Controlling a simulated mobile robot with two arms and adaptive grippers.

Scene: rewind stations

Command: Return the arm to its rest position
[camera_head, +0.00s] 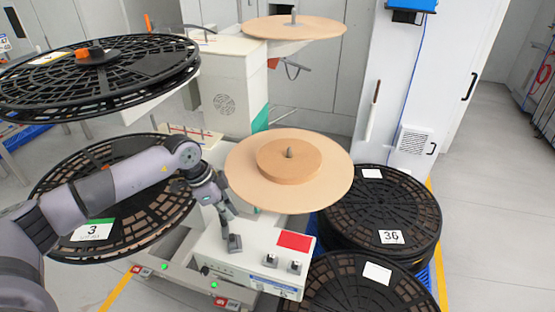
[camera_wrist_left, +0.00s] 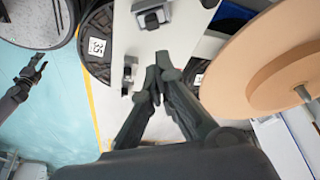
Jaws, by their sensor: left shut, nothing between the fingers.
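My left arm reaches in from the left in the head view. Its gripper (camera_head: 234,242) is shut and empty over the white control box (camera_head: 225,262), left of the red label (camera_head: 295,241). I cannot tell whether the fingertips touch the box. In the left wrist view the two fingers of this gripper (camera_wrist_left: 158,72) meet at their tips, with the box's grey switches (camera_wrist_left: 150,16) beyond them. My right gripper (camera_wrist_left: 36,68) shows small at the left of that view, apart from the box, and its fingers look spread. It is out of the head view.
A wooden disc with a hub (camera_head: 288,171) stands behind the control box. Black reels (camera_head: 100,75) are mounted at the left, partly behind my arm. Stacked black reels (camera_head: 380,215) stand at the right. Clear floor (camera_head: 490,200) lies at the far right.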

